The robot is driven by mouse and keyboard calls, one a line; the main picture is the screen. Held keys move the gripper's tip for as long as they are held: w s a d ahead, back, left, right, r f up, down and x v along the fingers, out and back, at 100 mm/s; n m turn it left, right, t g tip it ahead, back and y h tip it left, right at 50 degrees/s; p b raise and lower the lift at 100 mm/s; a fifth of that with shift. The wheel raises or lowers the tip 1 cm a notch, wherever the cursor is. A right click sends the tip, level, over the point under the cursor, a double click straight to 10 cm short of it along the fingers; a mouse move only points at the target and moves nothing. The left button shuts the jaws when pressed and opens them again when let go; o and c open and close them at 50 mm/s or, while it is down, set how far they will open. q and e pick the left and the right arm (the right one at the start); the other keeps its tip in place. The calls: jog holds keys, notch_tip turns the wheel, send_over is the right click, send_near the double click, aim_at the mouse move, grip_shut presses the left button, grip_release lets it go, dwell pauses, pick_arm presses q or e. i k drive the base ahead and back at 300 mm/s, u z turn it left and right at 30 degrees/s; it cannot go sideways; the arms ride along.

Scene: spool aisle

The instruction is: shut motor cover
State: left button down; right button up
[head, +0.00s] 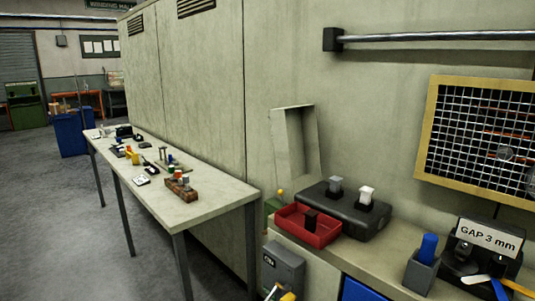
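A grey panel with raised edges (296,143) stands upright against the wall behind the bench. It looks like a raised cover, but I cannot tell for certain that it is the motor cover. A small green part with a yellow knob (273,203) shows below it at the left, partly hidden by the red tray. A yellow-framed mesh guard (431,125) is at the right, with a round hub and orange lines behind the mesh. I cannot make out a motor clearly. Neither of my grippers is in view.
The bench (393,249) holds a red tray (315,236), a black case (352,218), a grey cup with a blue item (422,270) and a "GAP 3 mm" sign (489,236). A long table (216,196) with small parts stands left. The floor (70,235) is clear at far left.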

aim_at(294, 130)
jog(key=u, duration=1.35)
jog(key=i, duration=3.05)
jog(key=z, duration=1.25)
jog(key=k, duration=0.55)
jog(key=z, duration=0.7)
